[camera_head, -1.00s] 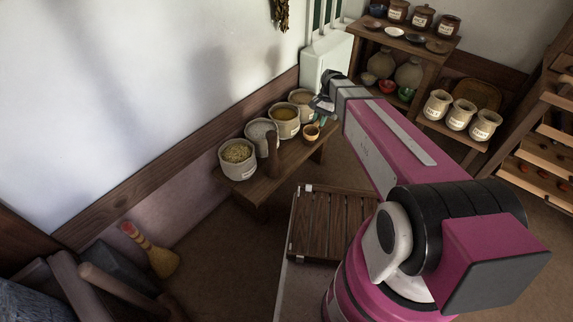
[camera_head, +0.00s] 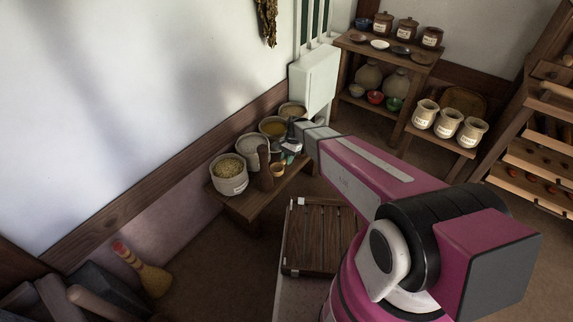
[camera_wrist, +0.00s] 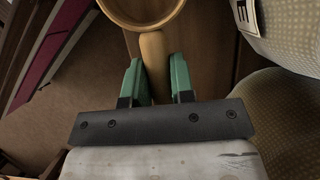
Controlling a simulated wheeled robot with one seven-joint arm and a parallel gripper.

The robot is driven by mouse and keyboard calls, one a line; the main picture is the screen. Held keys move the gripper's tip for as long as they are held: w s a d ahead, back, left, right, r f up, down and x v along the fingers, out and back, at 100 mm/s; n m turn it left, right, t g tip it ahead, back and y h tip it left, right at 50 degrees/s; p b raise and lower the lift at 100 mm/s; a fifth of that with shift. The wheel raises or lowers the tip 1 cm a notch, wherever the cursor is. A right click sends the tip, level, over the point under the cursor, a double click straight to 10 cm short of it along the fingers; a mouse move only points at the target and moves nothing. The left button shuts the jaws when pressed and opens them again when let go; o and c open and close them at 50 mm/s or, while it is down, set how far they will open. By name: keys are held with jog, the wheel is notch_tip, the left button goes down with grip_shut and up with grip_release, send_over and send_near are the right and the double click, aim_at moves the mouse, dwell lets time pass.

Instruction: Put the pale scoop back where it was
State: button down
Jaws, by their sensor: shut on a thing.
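The pale scoop (camera_head: 278,170) is a light wooden cup with a short handle (camera_wrist: 153,50). My gripper (camera_wrist: 154,68) is shut on that handle, one green finger on each side. The scoop's round bowl lies just beyond the fingertips and is cut off by the top of the wrist view. In the head view my gripper (camera_head: 288,158) is low at the front of the bench (camera_head: 243,206), in front of the sacks. The scoop is beside an upright brown wooden cylinder (camera_head: 265,168). I cannot tell whether it touches the bench.
A white box (camera_head: 315,80) stands behind. A slatted wooden crate (camera_head: 318,235) is in front. Shelves with labelled jars (camera_head: 448,124) stand at the right.

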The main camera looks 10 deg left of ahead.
aim_at(287, 168)
jog(key=shift+f, duration=1.6)
jog(key=shift+f, duration=0.1)
jog(key=c, duration=1)
grip_release()
jog(key=shift+o, duration=0.2)
jog(key=v, duration=1.2)
jog(key=s+d+r+n+t, duration=0.1)
jog(key=s+d+r, duration=0.3)
jog(key=d, duration=0.4)
jog(key=s+d+r+n+t+h, duration=0.1)
jog(key=s+d+r+n, duration=0.2)
jog(key=d, duration=0.6)
jog(key=s+d+r+n+t+h, duration=0.1)
jog(key=s+d+r+n+t, duration=0.1)
jog(key=s+d+r, duration=0.4)
jog(key=s+d, duration=0.2)
jog(key=d, duration=0.1)
jog(key=shift+s+d, duration=0.2)
jog(key=shift+s, duration=0.2)
